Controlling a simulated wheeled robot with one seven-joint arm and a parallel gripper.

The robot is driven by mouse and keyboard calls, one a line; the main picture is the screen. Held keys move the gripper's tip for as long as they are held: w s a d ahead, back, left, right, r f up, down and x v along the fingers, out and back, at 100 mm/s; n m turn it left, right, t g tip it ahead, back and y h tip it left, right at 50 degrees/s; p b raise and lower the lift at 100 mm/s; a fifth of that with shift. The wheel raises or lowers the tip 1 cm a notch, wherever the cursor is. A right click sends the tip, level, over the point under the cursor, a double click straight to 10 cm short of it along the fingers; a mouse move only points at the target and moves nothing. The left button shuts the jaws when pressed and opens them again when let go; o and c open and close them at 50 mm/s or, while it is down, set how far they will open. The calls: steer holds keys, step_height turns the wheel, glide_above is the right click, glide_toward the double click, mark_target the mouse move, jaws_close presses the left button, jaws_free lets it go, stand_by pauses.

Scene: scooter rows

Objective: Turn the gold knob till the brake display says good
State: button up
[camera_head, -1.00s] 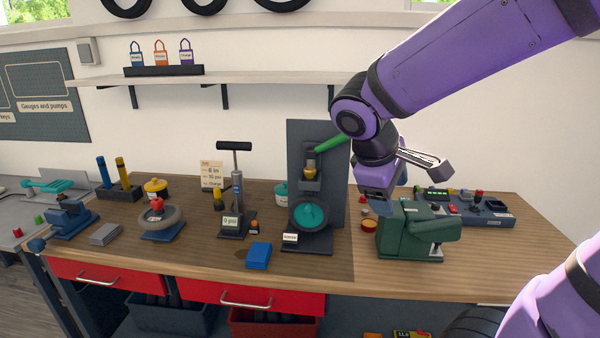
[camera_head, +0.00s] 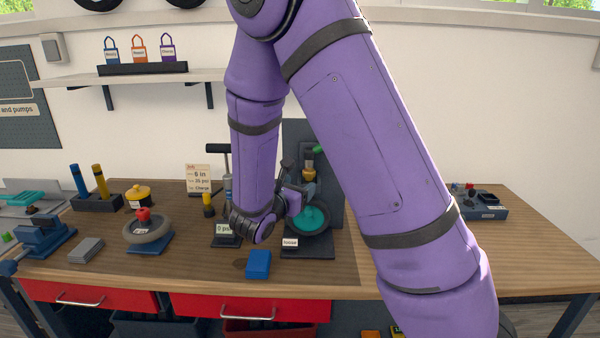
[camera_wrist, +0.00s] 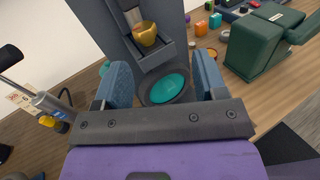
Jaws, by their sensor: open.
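The gold knob (camera_head: 308,173) sits in a bracket on a dark upright stand, above a teal disc (camera_head: 311,219). In the wrist view the gold knob (camera_wrist: 145,34) is just beyond and above my fingertips, not between them. A small white display (camera_head: 290,242) at the stand's foot seems to read "loose". My gripper (camera_head: 300,193) is in front of the stand, partly hidden by my arm. The wrist view shows my gripper (camera_wrist: 164,78) with its two blue fingers wide apart and nothing held, the teal disc (camera_wrist: 168,88) behind the gap.
A pump (camera_wrist: 50,105) stands left of the stand. A blue block (camera_head: 258,264) lies in front on the wooden bench. A green machine (camera_wrist: 262,45) is to the right in the wrist view.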

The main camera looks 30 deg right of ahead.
mark_target(306, 173)
steer(key=shift+n+t+y, duration=0.3)
steer(key=shift+n+t, duration=0.5)
steer(key=x, duration=0.3)
steer(key=w+x, duration=0.1)
steer(key=x, duration=0.3)
steer(key=a+f+x, duration=0.1)
steer(key=x, duration=0.2)
steer(key=shift+w+d, duration=0.25)
steer(key=shift+w, duration=0.25)
steer(key=c, duration=0.9)
